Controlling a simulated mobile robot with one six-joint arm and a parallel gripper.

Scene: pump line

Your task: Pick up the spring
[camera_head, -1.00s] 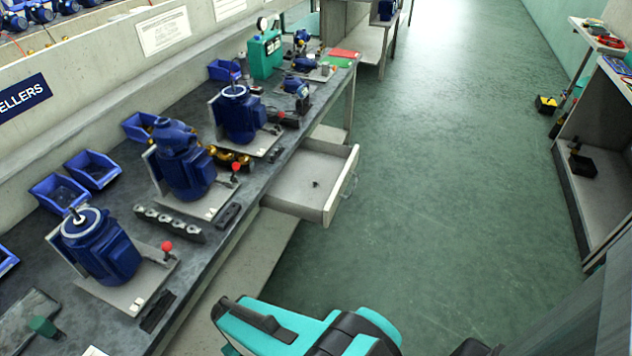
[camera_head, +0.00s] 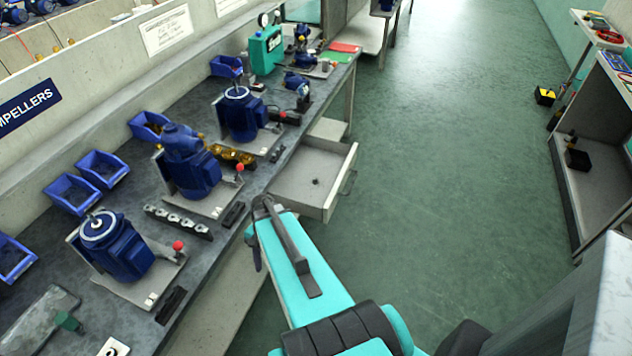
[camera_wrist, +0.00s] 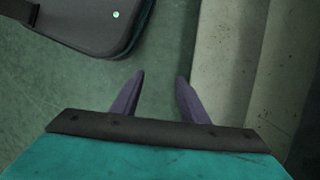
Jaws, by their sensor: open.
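A small dark thing (camera_head: 316,181) lies on the floor of the open drawer (camera_head: 290,165) under the bench. It may be the spring, but it is too small to tell. My gripper (camera_wrist: 160,76) is open and empty in the wrist view, with its two purple fingers apart above the green floor. In the head view my teal arm reaches to the bench's front edge, just in front of the drawer and lower than the bench top. No spring shows in the wrist view.
The bench holds several blue pumps on plates, such as the middle one (camera_head: 190,165), and blue bins (camera_head: 102,168). A pale lower shelf (camera_wrist: 225,60) shows right of my fingers. Open floor (camera_head: 450,150) lies right of the drawer. A shelf unit (camera_head: 590,190) stands at far right.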

